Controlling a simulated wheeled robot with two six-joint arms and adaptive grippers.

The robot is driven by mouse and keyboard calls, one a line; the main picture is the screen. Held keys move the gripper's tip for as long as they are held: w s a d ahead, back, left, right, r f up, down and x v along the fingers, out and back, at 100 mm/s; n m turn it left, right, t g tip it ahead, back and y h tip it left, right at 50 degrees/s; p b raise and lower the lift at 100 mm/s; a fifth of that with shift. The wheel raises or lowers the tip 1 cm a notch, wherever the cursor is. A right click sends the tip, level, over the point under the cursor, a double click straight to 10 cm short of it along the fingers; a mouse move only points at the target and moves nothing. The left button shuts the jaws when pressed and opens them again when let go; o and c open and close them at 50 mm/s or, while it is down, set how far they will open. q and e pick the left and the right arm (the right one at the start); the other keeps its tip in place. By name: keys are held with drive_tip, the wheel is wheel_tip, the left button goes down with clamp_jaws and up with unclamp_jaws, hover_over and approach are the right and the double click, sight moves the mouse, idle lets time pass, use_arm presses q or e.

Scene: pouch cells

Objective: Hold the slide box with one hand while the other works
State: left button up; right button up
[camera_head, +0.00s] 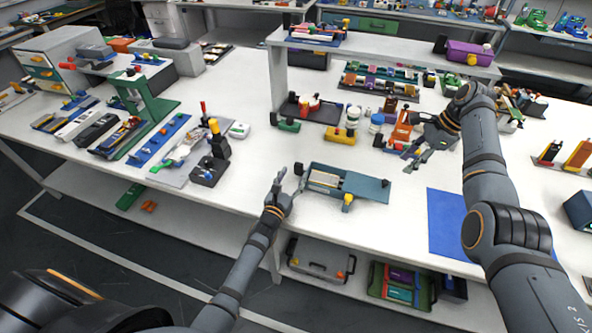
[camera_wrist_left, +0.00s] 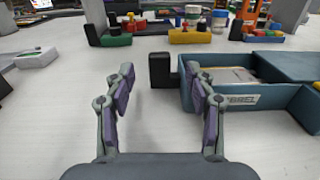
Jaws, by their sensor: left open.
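The slide box (camera_head: 376,186) is a teal, shallow box on the white table, with a pale inside part-covered by a teal lid section. A yellow knob (camera_head: 347,200) shows at its front. A black tab (camera_wrist_left: 160,70) stands at its left end. My left gripper (camera_head: 278,186) is open and empty at the box's left. In the left wrist view its fingers (camera_wrist_left: 158,85) are spread, with the tab ahead between them and the box wall (camera_wrist_left: 246,101) beyond the right finger. My right gripper (camera_head: 408,138) is behind and right of the box, its fingers looking apart with nothing seen between them.
A blue mat (camera_head: 450,225) lies right of the box. A black block stack with a yellow top (camera_head: 212,155) stands to the left. A yellow block (camera_head: 340,137) and jars stand behind, near a raised shelf (camera_head: 380,50). Bare table lies around the left gripper.

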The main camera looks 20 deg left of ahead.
sight(298, 167)
use_arm(q)
drive_tip(key=w, duration=0.5)
drive_tip(key=shift+w+d, duration=0.2)
drive_tip(key=shift+w, duration=0.15)
clamp_jaws()
use_arm(e)
drive_tip(key=shift+c, duration=0.3)
